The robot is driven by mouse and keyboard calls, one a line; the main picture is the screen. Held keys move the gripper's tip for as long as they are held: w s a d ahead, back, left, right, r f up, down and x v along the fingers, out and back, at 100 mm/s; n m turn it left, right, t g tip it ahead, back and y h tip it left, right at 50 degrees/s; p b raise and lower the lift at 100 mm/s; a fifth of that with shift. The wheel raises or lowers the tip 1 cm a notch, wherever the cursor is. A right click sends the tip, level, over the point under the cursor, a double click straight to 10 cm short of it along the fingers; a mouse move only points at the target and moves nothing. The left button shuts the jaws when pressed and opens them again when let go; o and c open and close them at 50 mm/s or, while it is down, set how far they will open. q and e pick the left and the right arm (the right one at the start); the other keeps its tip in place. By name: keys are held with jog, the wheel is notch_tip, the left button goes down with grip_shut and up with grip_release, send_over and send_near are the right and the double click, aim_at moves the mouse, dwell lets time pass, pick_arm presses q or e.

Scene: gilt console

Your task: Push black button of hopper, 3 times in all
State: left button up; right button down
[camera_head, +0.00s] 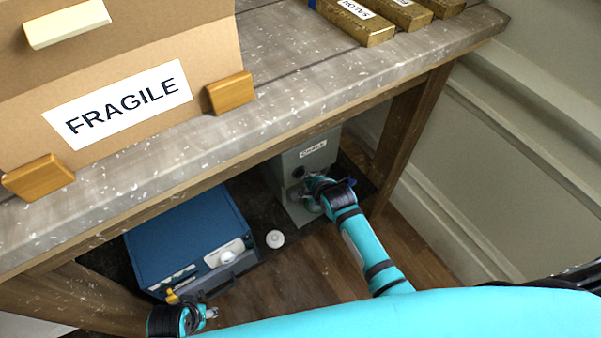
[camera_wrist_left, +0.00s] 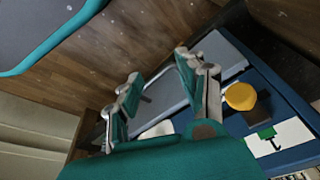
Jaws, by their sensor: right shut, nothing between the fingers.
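The hopper (camera_head: 308,155) is a grey box labelled CHALK, standing under the table at the back. A dark round knob, which looks like the black button (camera_head: 298,172), shows on its front. My right gripper (camera_head: 306,194) is shut and empty, right at the hopper's front, just below the black button. I cannot tell whether it touches the hopper. It and my right arm hide part of the hopper's lower front. My left gripper (camera_head: 210,313) is low at the left, in front of the blue case; in the left wrist view its fingers (camera_wrist_left: 158,66) stand apart with nothing between them.
A blue case (camera_head: 185,235) stands under the table, left of the hopper. A small white round thing (camera_head: 275,239) lies between them. The tabletop (camera_head: 290,75) overhangs both, with a FRAGILE box (camera_head: 210,55) and gold bars (camera_head: 355,25) on it. A table leg (camera_head: 408,135) stands right of the hopper.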

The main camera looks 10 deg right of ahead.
pick_arm(q)
jog(key=shift+s+f, duration=0.25)
jog(key=shift+f, duration=0.3)
jog(key=shift+s+f, duration=0.2)
jog(key=shift+f, duration=0.3)
pick_arm(e)
jog(key=shift+s, duration=0.2)
pick_arm(q)
jog(key=shift+r, duration=0.1)
jog(key=s+a+f+g+p, duration=0.1)
jog(key=s+f+p, duration=0.2)
jog(key=s+f, duration=0.3)
notch_tip(320, 180, down, 4)
jog(key=shift+s+r+p, duration=0.15)
jog(key=shift+s+p, duration=0.15)
jog(key=shift+p, duration=0.1)
pick_arm(e)
jog(key=s, duration=0.1)
jog(key=s+d, duration=0.1)
jog(key=s, duration=0.2)
jog(key=shift+s+d, duration=0.35)
jog(key=shift+d, duration=0.05)
dwell(0.5)
